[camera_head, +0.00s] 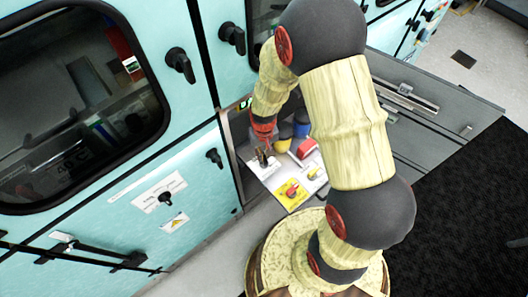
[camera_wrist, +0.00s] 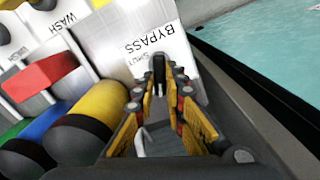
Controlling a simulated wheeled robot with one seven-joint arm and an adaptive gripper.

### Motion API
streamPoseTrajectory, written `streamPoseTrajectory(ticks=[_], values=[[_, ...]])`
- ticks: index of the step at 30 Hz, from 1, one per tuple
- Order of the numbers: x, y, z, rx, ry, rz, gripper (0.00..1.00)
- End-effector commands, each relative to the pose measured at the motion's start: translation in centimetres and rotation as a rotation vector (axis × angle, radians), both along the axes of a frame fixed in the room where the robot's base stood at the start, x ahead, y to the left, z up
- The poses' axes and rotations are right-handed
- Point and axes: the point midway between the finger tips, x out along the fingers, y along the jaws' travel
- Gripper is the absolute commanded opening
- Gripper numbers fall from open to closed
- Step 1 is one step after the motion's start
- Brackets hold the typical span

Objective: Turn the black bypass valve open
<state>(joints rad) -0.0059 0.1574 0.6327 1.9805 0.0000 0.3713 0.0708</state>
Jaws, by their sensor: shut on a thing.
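The black bypass valve (camera_wrist: 158,66) stands up from a white panel plate (camera_wrist: 115,32) printed "BYPASS" and "SHUT" in the wrist view. My gripper (camera_wrist: 160,84) has its yellow-padded fingers on either side of the black handle and is shut on it. The fingers hide the lower part of the handle. In the head view, my gripper (camera_head: 263,152) is small at the white panel's far left corner, and the handle's angle is too small to read there.
A red block (camera_wrist: 40,76) and yellow and blue cylinders (camera_wrist: 100,106) stand close beside my gripper. Teal cabinets (camera_head: 185,130) rise at left.

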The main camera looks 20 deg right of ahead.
Motion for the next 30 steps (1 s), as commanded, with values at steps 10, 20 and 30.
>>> streamPoseTrajectory(ticks=[10, 20, 30], values=[[0.04, 0.15, 0.16, 0.000, -0.001, 0.258, 0.00], [0.05, 0.20, 0.07, 0.000, -0.002, 0.376, 0.00], [0.05, 0.21, 0.03, 0.000, -0.002, 0.397, 0.00]])
